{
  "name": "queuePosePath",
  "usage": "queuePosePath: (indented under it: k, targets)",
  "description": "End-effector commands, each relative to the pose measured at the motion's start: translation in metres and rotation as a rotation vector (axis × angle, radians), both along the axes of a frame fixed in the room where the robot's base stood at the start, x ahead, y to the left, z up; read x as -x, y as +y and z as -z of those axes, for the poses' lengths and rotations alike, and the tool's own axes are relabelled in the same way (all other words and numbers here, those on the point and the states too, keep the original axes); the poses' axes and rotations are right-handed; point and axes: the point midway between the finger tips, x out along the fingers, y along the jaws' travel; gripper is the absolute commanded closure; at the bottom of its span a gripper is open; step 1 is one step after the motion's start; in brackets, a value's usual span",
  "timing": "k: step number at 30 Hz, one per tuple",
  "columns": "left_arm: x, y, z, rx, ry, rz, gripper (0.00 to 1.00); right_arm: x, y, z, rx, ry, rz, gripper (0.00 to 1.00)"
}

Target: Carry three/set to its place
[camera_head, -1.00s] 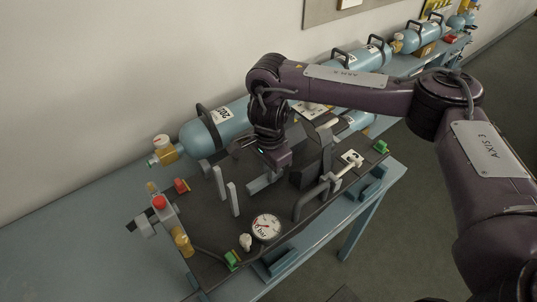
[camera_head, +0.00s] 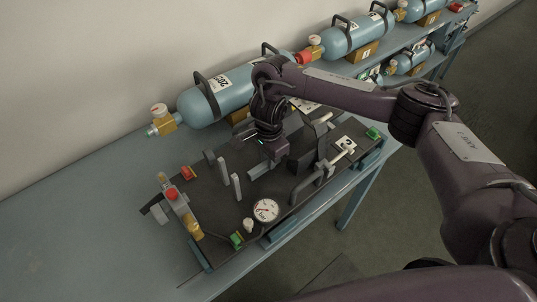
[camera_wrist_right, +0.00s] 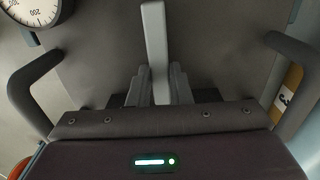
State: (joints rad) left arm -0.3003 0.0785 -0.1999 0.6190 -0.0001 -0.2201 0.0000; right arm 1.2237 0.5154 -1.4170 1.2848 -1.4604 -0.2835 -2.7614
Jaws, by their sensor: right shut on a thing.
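Set three is a dark back plate (camera_head: 204,238) above the blue bench. It carries a round white gauge (camera_head: 265,210), red and green connectors, a yellow part, grey uprights and black side handles. My right gripper (camera_head: 262,163) reaches down over its middle from the right. In the right wrist view, the gripper (camera_wrist_right: 157,85) is shut on a pale grey bar (camera_wrist_right: 154,30) standing from the plate. I cannot tell whether the plate touches the bench. My left gripper is not in view.
A light blue cylinder (camera_head: 236,92) lies along the wall behind the plate. The blue bench (camera_head: 80,215) is clear at the left. Open floor (camera_head: 400,215) lies in front.

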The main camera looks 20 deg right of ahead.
Motion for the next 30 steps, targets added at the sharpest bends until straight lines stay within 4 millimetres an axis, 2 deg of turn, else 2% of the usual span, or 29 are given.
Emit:
queuePosePath:
  k: [2, 3, 7, 18, 23, 30]
  targets:
    - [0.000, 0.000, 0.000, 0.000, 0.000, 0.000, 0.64, -0.001, 0.002, -0.002, -0.005, -0.001, 0.000, 1.00]
    - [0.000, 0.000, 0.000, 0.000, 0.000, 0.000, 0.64, 0.001, 0.001, 0.002, -0.001, 0.005, 0.000, 0.77]
    - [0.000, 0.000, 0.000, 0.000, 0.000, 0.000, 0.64, 0.001, 0.000, 0.002, -0.002, 0.004, 0.000, 0.60]
    - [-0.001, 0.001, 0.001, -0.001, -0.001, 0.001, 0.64, 0.001, 0.000, 0.005, 0.000, 0.002, -0.001, 0.60]
    - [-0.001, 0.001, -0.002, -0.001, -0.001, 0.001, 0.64, -0.001, -0.001, -0.020, 0.002, -0.003, -0.002, 0.60]
    - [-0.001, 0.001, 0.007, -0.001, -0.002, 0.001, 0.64, 0.001, 0.003, -0.049, 0.002, -0.002, -0.003, 0.60]
